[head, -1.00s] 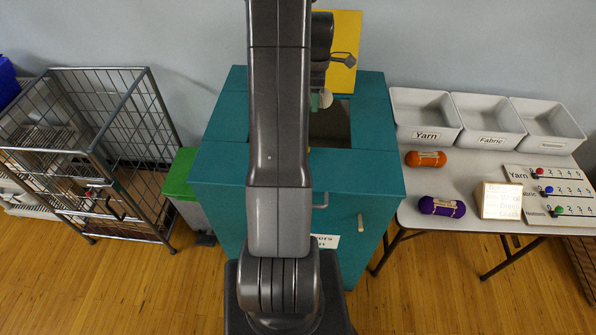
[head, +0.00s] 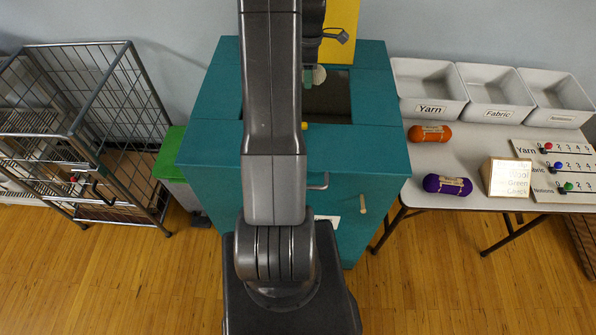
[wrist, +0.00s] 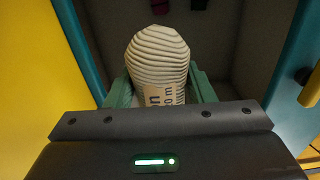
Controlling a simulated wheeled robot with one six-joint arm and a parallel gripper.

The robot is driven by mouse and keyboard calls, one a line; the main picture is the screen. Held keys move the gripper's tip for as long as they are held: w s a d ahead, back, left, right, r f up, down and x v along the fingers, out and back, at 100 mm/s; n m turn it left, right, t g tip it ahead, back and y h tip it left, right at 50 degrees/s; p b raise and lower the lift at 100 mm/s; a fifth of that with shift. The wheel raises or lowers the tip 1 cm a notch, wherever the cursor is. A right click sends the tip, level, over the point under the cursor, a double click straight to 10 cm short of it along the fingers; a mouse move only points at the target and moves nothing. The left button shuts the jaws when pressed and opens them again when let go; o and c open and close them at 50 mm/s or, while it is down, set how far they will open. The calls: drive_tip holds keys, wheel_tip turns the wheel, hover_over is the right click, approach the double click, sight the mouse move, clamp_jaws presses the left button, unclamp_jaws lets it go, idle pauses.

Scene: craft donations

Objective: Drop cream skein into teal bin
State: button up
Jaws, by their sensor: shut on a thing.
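The cream skein (wrist: 157,60) is ribbed, with a printed paper label, and sits between the green fingers of my gripper (wrist: 160,92) in the wrist view. My gripper is shut on it. In the head view a small part of the skein (head: 319,74) shows beside my arm, over the back of the opening in the teal bin (head: 370,145). The bin's teal edges (wrist: 78,45) flank the skein in the wrist view, with the grey interior beyond it. My arm hides the left part of the opening in the head view.
Dark items (wrist: 160,7) lie inside the bin. A yellow panel (head: 343,25) stands behind it. A table at right holds grey trays (head: 430,88), orange (head: 430,134) and purple (head: 447,185) skeins and a sign (head: 507,177). A green-lidded bin (head: 172,150) and wire cage (head: 85,130) stand left.

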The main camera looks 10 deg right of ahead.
drive_tip(key=shift+f, duration=0.1)
drive_tip(key=o, duration=1)
drive_tip(key=shift+o, duration=0.2)
wheel_tip(320, 180, up, 14)
drive_tip(key=b, duration=0.1)
drive_tip(key=shift+f, duration=0.1)
